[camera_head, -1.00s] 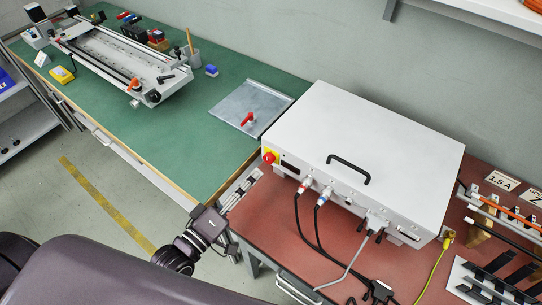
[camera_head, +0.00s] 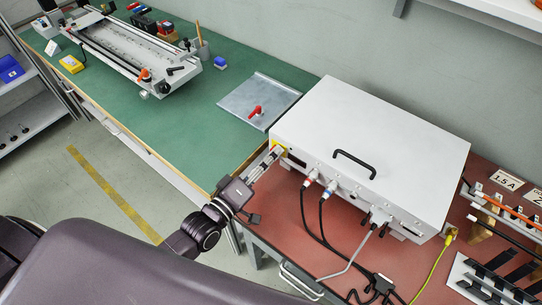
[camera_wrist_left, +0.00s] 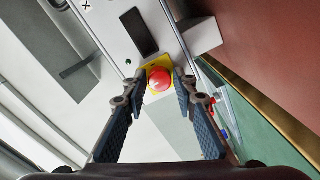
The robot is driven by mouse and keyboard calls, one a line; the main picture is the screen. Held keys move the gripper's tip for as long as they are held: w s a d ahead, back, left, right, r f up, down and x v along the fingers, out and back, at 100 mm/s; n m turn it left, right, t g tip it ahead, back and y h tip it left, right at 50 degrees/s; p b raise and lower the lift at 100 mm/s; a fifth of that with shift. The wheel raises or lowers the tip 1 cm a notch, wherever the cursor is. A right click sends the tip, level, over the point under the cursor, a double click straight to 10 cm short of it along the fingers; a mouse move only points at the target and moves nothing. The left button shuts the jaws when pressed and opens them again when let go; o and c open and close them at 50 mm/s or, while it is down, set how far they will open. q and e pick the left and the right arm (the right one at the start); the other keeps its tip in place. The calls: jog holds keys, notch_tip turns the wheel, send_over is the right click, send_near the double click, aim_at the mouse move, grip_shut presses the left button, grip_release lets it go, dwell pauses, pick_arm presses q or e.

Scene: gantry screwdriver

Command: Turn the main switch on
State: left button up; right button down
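The main switch is a round red knob (camera_wrist_left: 159,79) on a yellow plate (camera_wrist_left: 160,63), at the left end of the white control box's (camera_head: 380,137) front panel. In the head view only a bit of the yellow plate shows; my gripper hides the knob. My left gripper (camera_head: 270,158) is at that front left corner. In the left wrist view its two fingers (camera_wrist_left: 160,87) are spread, one on each side of the knob, with a gap visible on both sides. I cannot tell how deep the knob sits between them. My right gripper is not in view.
Cables plug into the box front, right of the switch; a black connector (camera_head: 380,284) lies below. A metal plate with a red handle (camera_head: 255,111) lies on the green table (camera_head: 190,135) to the left. The red-brown table (camera_head: 285,228) is clear in front of the box's left half.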

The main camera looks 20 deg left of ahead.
pick_arm(q)
jog(key=c, duration=0.5)
grip_shut()
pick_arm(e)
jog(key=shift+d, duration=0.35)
pick_arm(q)
jog(key=shift+m, duration=0.3)
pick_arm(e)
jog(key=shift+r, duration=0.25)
pick_arm(q)
jog(key=m+p, duration=0.3)
jog(key=m, duration=0.4)
jog(key=m+p, duration=0.1)
jog(key=m, duration=0.4)
jog(key=shift+a+p, duration=0.1)
jog(key=shift+p, duration=0.25)
jog(key=m, duration=0.5)
jog(key=shift+p, duration=0.3)
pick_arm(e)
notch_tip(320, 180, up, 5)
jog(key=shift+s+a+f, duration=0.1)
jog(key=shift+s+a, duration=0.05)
pick_arm(q)
jog(key=shift+m, duration=0.3)
